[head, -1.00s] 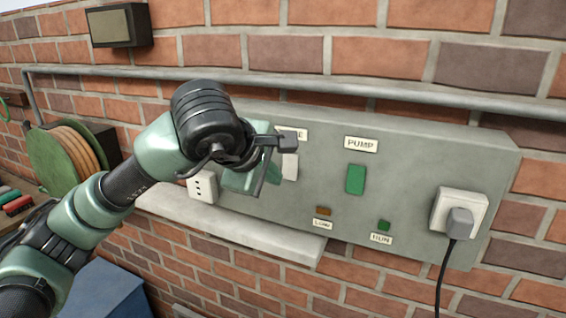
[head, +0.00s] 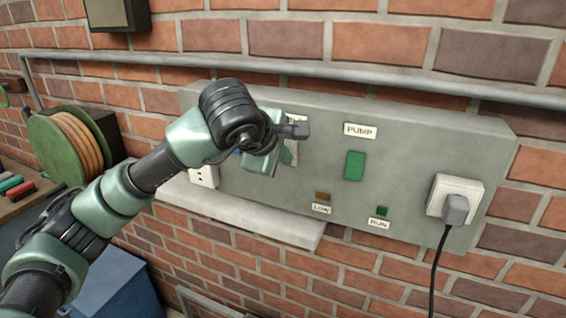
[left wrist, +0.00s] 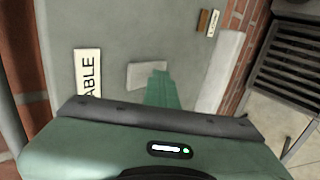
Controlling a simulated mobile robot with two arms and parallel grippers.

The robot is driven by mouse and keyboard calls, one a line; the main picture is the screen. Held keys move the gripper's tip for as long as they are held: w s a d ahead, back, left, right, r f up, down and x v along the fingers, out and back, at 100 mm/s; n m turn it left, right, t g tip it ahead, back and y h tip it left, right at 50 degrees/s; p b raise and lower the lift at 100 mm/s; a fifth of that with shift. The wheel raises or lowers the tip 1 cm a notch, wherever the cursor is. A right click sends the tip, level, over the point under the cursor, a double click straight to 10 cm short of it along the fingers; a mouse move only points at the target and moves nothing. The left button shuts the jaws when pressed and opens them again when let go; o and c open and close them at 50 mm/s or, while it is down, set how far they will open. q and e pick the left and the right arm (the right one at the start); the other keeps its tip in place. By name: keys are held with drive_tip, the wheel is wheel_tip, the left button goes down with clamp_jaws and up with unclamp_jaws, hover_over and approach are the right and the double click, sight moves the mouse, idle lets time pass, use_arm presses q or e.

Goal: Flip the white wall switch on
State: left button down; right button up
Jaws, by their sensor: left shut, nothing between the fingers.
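The white wall switch (head: 293,147) is on the grey panel (head: 325,170), left of the green PUMP button. In the head view my left gripper (head: 285,157) partly covers it. In the left wrist view the switch (left wrist: 147,73) is a small pale rectangle beside a label ending in "ABLE" (left wrist: 88,72). My left gripper (left wrist: 160,85) is shut and empty, its green fingers overlapping one end of the switch. I cannot tell whether they touch it, nor which way the switch is set. My right gripper is not in view.
The panel also carries a green PUMP button (head: 355,165), an amber LOW lamp (head: 322,196), a green RUN lamp (head: 382,210) and a plugged-in socket (head: 455,192). A grey ledge (head: 240,215) juts out below. A conduit pipe (head: 350,82) runs above.

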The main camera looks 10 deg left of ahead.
use_arm(q)
drive_tip(key=shift+p, duration=0.5)
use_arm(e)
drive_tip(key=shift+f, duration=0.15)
use_arm(q)
drive_tip(key=shift+r, duration=0.8)
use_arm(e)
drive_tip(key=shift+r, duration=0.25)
use_arm(q)
drive_tip(key=shift+a+f, duration=0.1)
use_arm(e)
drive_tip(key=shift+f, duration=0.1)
